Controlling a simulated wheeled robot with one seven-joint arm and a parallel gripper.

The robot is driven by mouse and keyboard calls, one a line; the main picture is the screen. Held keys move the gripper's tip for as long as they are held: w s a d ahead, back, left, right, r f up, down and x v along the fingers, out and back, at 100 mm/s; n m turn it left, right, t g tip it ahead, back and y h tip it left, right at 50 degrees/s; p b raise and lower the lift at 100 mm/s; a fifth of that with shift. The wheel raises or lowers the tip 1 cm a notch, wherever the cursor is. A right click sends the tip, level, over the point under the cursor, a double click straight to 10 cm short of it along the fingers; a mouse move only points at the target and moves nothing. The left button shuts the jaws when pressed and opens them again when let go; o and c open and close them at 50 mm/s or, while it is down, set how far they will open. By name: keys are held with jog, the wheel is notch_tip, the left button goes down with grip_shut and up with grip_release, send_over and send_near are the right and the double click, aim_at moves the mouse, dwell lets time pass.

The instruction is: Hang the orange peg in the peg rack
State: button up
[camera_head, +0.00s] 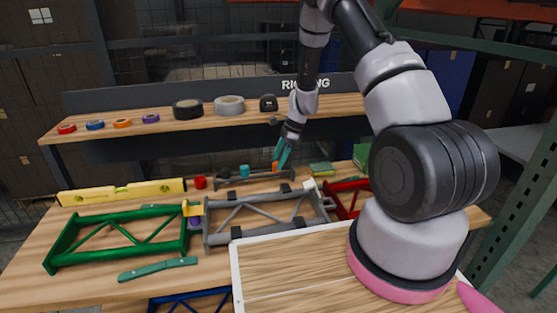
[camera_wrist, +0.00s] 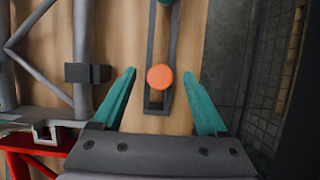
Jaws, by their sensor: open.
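The orange peg (camera_wrist: 160,77) shows from above as a round orange top in the wrist view, over the near end of the slotted dark grey peg rack (camera_wrist: 151,50). I cannot tell how deep it sits in the rack. In the head view the orange peg (camera_head: 275,166) is at the right part of the peg rack (camera_head: 262,177), partly hidden by my gripper. My gripper (camera_head: 281,160) points down there, its teal fingers apart. In the wrist view my gripper (camera_wrist: 160,75) has one finger on each side of the orange peg, with gaps, touching nothing.
A teal peg (camera_head: 244,170) stands on the same rack, and a red cylinder (camera_head: 200,183) is left of it. A grey frame (camera_head: 265,215) and a green frame (camera_head: 115,240) lie in front. A shelf with tape rolls (camera_head: 230,105) runs behind, above the rack.

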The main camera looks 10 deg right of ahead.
jog(key=s+d+r+n+t, duration=0.1)
jog(key=d+r, duration=0.1)
jog(key=r, duration=0.9)
jog(key=s+d+r+n, duration=0.2)
jog(key=r, duration=0.8)
jog(key=s+r+n+t, duration=0.1)
jog(key=s+r+n, duration=0.1)
jog(key=s+r, duration=0.35)
jog(key=s+r+n+t, duration=0.1)
jog(key=s+r+n, duration=0.15)
jog(key=r, duration=0.55)
jog(key=s+r+n+t+h, duration=0.1)
jog(key=s+r+n+t, duration=0.1)
jog(key=s, duration=0.7)
jog(key=s+d+r+n+t+h, duration=0.1)
jog(key=s+r+n, duration=0.3)
jog(key=s, duration=0.6)
notch_tip(320, 180, up, 2)
jog(key=shift+r+t, duration=0.15)
jog(key=shift+t, duration=0.45)
jog(key=shift+s+d, duration=0.1)
jog(key=shift+d, duration=0.05)
